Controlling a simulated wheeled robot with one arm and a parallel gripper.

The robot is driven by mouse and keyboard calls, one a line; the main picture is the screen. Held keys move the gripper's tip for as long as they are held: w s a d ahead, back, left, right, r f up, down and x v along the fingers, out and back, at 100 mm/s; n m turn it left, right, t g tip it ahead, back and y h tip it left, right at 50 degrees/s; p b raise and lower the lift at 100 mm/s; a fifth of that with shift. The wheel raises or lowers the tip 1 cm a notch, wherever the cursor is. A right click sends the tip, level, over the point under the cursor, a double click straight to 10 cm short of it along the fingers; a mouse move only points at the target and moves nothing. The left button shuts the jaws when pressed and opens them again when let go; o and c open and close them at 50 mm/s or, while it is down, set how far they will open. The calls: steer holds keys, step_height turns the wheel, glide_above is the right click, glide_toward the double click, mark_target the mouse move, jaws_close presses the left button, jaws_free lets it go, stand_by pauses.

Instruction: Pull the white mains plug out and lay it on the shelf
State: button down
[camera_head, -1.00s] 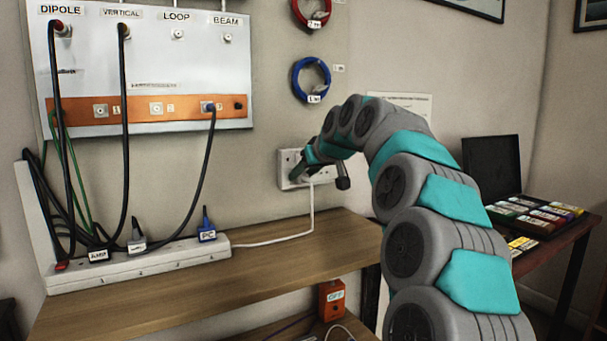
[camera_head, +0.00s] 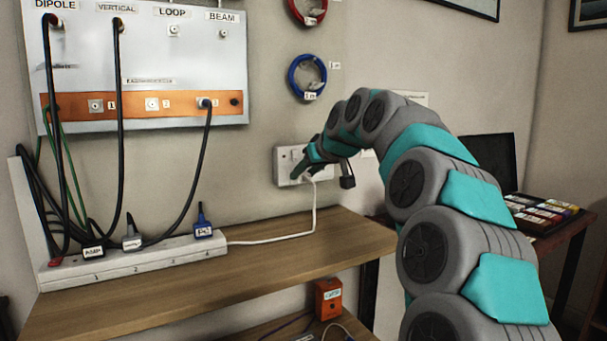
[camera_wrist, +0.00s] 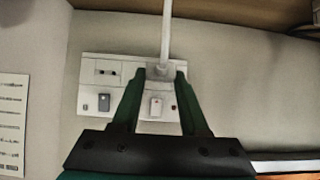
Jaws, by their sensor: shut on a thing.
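The white mains plug (camera_wrist: 160,71) sits between the two fingertips of my gripper (camera_wrist: 160,76) in the wrist view, and the fingers are shut on it. Its white cord (camera_wrist: 167,30) runs from it to the top edge of that view. The white double wall socket (camera_wrist: 90,124) is right behind the plug; I cannot tell whether the pins are still in it. In the head view my gripper (camera_head: 308,171) is in front of the wall socket (camera_head: 281,168), and it hides the plug. The wooden shelf (camera_head: 250,268) is below, and the cord droops onto it.
A white power strip (camera_head: 140,262) with several labelled plugs lies along the shelf's back left. An antenna panel (camera_head: 150,60) with dark cables hangs above. An orange box (camera_head: 329,299) is below the shelf's right part. The shelf's front and right top is clear.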

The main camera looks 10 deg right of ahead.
steer(key=shift+s+d+b, duration=0.2)
steer(key=shift+s+b, duration=0.05)
steer(key=shift+s, duration=0.35)
steer(key=shift+s+d+b, duration=0.15)
steer(key=shift+s+b, duration=0.05)
steer(key=shift+s, duration=0.4)
